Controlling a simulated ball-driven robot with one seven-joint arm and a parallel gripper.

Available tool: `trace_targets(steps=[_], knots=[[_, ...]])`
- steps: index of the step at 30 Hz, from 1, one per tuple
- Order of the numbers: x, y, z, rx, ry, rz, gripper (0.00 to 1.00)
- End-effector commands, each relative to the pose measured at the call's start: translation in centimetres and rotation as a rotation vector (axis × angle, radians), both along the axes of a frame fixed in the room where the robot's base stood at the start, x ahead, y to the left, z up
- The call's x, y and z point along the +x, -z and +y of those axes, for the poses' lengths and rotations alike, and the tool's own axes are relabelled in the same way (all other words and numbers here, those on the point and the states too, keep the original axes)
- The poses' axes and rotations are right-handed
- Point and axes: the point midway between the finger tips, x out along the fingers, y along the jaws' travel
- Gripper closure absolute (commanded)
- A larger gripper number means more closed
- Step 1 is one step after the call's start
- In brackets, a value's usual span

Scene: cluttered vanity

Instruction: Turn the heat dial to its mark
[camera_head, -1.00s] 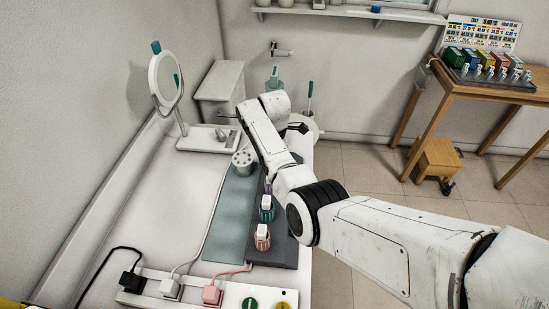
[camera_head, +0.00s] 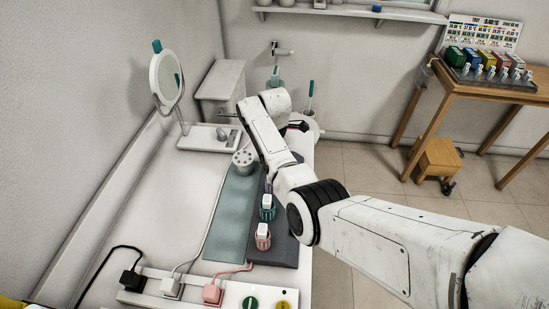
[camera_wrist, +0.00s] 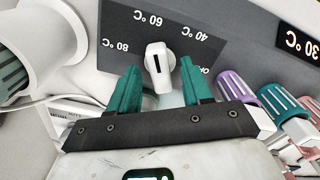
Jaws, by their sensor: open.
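The heat dial (camera_wrist: 159,68) is a white knob with a black pointer line, in the upper middle of the wrist view. It sits on a dark grey scale plate (camera_wrist: 114,24) marked 80 °C, 60 °C, 40 °C and a partly covered OFF. The pointer line faces up in the picture, between the 60 and 40 marks. My gripper (camera_wrist: 160,73) is open, with one teal finger on each side of the dial. I cannot tell whether either finger touches it. In the head view my arm hides the gripper and the dial.
A dark plate reading 30 °C (camera_wrist: 310,49) and ribbed purple (camera_wrist: 236,85), teal (camera_wrist: 283,101) and pink holders stand close on the right. A white tool with teal ribs (camera_wrist: 14,72) is at left. A mirror (camera_head: 166,78) and power strip (camera_head: 190,289) stand on the counter.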

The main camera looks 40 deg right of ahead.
Motion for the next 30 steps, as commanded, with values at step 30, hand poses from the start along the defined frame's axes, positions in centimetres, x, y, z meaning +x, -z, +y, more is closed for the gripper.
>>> trace_targets(steps=[30], knots=[[0.1,-10.4,0.1,0.0,-0.001,-0.001,0.51]])
